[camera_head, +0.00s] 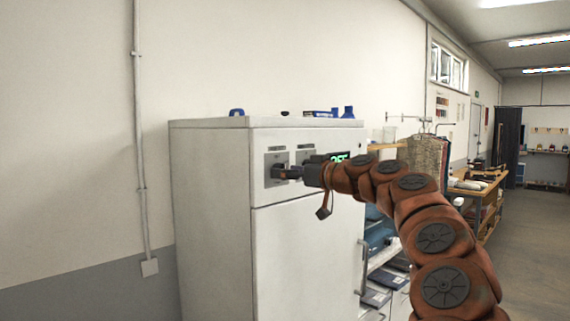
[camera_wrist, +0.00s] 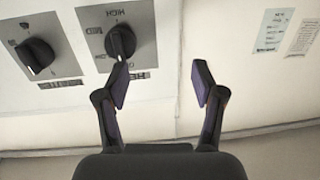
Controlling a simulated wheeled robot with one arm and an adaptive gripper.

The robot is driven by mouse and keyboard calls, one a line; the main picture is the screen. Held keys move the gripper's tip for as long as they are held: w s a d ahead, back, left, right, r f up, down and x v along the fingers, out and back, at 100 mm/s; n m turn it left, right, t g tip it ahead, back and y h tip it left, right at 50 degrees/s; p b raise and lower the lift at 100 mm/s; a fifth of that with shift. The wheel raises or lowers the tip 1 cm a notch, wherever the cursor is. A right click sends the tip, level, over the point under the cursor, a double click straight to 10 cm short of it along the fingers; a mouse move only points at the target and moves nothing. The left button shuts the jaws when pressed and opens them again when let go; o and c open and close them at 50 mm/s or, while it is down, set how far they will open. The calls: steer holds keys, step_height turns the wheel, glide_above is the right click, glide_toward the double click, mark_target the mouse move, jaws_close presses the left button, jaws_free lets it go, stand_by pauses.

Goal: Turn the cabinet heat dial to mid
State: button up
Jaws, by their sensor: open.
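The heat dial (camera_wrist: 121,42) is a black knob on a grey plate, with HIGH, MID and HEAT lettering seen upside down in the wrist view. A pale mark shows at the knob's lower end in that view, away from HIGH. In the head view its plate (camera_head: 271,159) is at the upper left of the white cabinet (camera_head: 300,245) front, the knob partly covered by my gripper (camera_head: 287,173). In the wrist view my gripper (camera_wrist: 160,66) is open and empty. Its left finger overlaps the knob's lower edge; contact cannot be told. The knob is not between the fingers.
A second black dial (camera_wrist: 35,55) on its own plate sits left of the heat dial in the wrist view. A green display (camera_head: 339,157) is partly behind my arm. Blue items (camera_head: 347,112) stand on the cabinet top. Shelves and a workbench (camera_head: 478,183) lie to the right.

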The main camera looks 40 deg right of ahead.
mark_target(285, 166)
steer(key=s+d+h, duration=0.1)
steer(key=d+h, duration=0.1)
steer(key=d, duration=0.3)
steer(key=shift+m+t, duration=0.3)
steer(key=shift+m, duration=0.1)
steer(key=shift+w+a+r+p, duration=0.1)
steer(key=shift+w+p, duration=0.8)
steer(key=shift+w, duration=0.9)
steer(key=shift+w+r+p, duration=0.1)
steer(key=shift+w+p, duration=0.8)
steer(key=shift+w, duration=0.85)
steer(key=shift+c, duration=0.3)
steer(key=c, duration=1.1)
